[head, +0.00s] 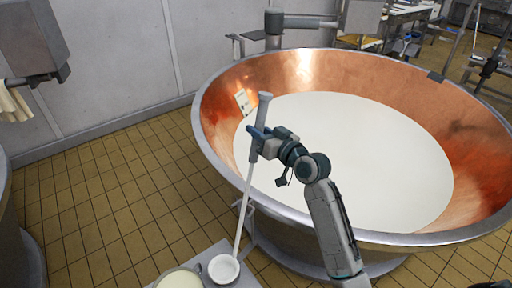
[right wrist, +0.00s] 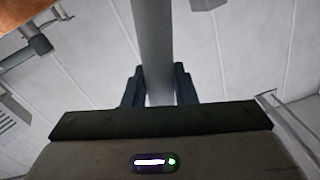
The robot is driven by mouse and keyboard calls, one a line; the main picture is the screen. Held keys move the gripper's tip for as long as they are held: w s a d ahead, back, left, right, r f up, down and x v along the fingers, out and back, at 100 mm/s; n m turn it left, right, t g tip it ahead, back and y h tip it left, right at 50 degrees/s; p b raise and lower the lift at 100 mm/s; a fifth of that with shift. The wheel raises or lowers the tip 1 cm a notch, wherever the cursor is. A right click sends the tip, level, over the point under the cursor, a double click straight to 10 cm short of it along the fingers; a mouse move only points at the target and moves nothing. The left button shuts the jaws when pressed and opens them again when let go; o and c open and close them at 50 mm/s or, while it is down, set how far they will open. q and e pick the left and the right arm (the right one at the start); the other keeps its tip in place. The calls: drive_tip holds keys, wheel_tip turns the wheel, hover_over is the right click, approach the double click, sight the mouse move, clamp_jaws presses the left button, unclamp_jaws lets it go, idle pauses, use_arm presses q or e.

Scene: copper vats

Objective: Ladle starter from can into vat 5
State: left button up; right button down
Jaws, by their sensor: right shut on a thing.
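My right gripper (head: 258,142) is shut on the upper part of the long ladle (head: 244,200), whose shaft passes between the jaws in the right wrist view (right wrist: 154,55). The ladle slants, and its white bowl (head: 224,268) is at the lower end, near the picture's bottom edge. The can (head: 180,279), with cream-coloured starter in it, is just left of the bowl and partly cut off. The bowl appears beside the can's mouth; I cannot tell whether they touch. The large copper vat (head: 330,65) holds white milk (head: 360,160). My left gripper is not in view.
The can is by a grey stand (head: 250,278) in front of the vat. A small label (head: 243,101) is on the vat's inner wall. Another vat's edge (head: 20,245) shows at the left. Tiled floor (head: 110,215) lies clear between them.

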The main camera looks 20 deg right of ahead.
sight(259, 115)
wheel_tip(259, 115, up, 8)
drive_tip(key=shift+f+b, duration=0.1)
drive_tip(key=shift+b, duration=0.45)
wheel_tip(259, 115, up, 5)
drive_tip(key=p, duration=0.3)
drive_tip(key=shift+f+p, duration=0.15)
drive_tip(key=shift+p, duration=0.25)
wheel_tip(259, 115, up, 3)
drive_tip(key=shift+f+p, duration=0.15)
drive_tip(key=shift+p, duration=1.1)
